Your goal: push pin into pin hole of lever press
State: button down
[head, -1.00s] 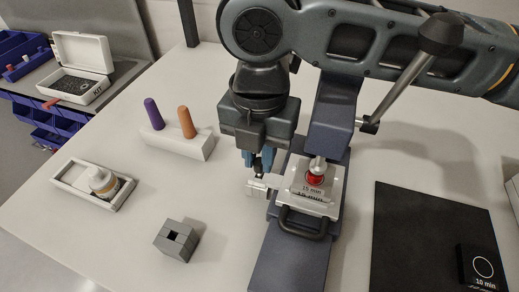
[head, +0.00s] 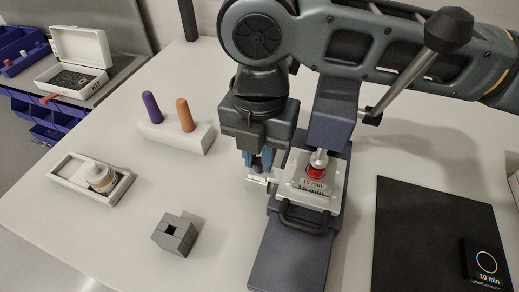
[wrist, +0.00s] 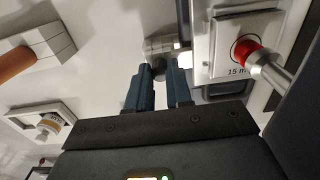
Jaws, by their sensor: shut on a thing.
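The lever press (head: 290,258) has a dark blue-grey base and column, a pale plate marked "15 min" and a red round part (head: 316,171) under its ram. Its lever ends in a black knob (head: 448,31). A small silver block (wrist: 160,44) sits at the plate's left side. My gripper (head: 260,168) points down beside the plate, over this block. In the wrist view, my blue fingers are shut on a small dark round-headed pin (wrist: 158,72) right at the block. The pin hole and the pin's lower end are hidden, so I cannot tell how deep the pin sits.
A white stand (head: 172,135) holds a purple and an orange peg. A white tray (head: 62,173) with a bottle (head: 100,177) and a grey cube with a square hole (head: 174,234) lie left. A black mat (head: 420,225) lies right. The table front left is clear.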

jog(key=c, duration=0.9)
grip_release()
jog(key=shift+c, duration=0.2)
